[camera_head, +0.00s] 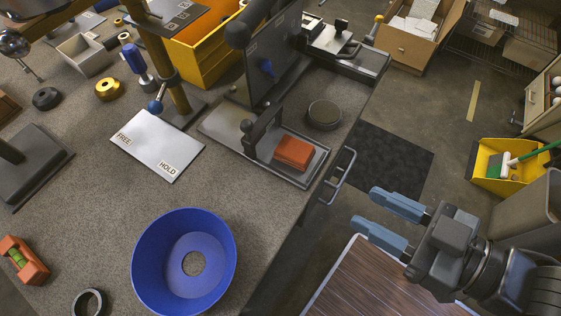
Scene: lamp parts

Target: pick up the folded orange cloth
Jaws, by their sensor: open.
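The folded orange cloth (294,152) is a small, flat, block-like bundle. It lies on a grey metal tray (222,135) on the workbench, right of the picture's middle. A dark upright handle or clamp part (262,132) stands close to its left. My gripper (370,207) is at the right, past the bench edge, with its two blue-grey fingers apart and pointing left. Nothing is between the fingers. The gripper is apart from the cloth, lower and to the right of it in the picture.
A dark round disc (323,115) sits just behind the cloth. A tall dark plate (270,65) stands behind the tray. A looped metal handle (340,177) sticks out at the bench edge. A blue bowl-shaped shade (150,270) and a FREE/HOLD plate (157,145) lie left. A brown wooden surface (375,285) is below the gripper.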

